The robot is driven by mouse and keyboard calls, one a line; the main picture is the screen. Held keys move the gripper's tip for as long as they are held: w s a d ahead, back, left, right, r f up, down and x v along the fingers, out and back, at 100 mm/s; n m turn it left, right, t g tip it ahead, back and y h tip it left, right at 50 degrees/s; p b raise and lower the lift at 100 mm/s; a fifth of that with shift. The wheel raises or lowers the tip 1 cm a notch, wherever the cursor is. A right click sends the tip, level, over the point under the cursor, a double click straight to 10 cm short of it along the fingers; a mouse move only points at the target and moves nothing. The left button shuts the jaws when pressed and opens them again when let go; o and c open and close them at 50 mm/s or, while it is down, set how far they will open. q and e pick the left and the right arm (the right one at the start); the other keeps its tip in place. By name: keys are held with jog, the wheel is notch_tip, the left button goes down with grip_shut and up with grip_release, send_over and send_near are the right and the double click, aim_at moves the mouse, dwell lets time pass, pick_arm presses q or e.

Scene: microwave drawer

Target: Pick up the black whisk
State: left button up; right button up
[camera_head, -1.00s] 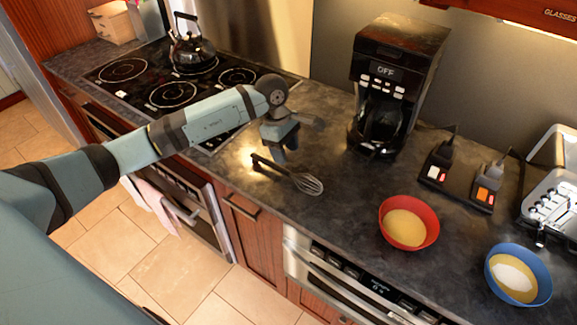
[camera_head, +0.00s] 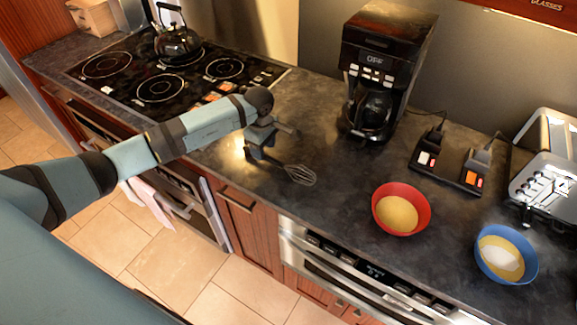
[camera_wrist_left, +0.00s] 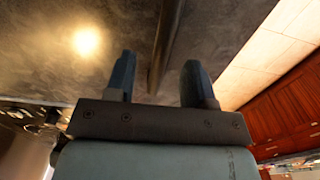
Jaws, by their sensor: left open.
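The black whisk (camera_head: 300,174) lies on the dark counter, its wire end pointing right in the head view. Its handle is mostly hidden there behind my left gripper (camera_head: 262,153). My left gripper points down, low over the handle. In the left wrist view, the dark whisk handle (camera_wrist_left: 166,40) shows between the two open blue fingers of the left gripper (camera_wrist_left: 158,62), with a gap on each side. My right gripper is not in view.
A red bowl (camera_head: 401,208) and a blue bowl (camera_head: 506,254) stand to the right on the counter (camera_head: 335,205). A coffee maker (camera_head: 385,70) stands behind the whisk. The stove with a kettle (camera_head: 177,42) is at left. The counter's front edge is close to the whisk.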

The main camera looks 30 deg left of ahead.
pick_arm(q)
jog(key=shift+s+f+p, duration=0.1)
jog(key=shift+f+p, duration=0.4)
jog(key=shift+f, duration=1.45)
grip_shut()
jog(key=shift+r, duration=0.1)
notch_tip(320, 180, up, 20)
jog(key=b, duration=0.4)
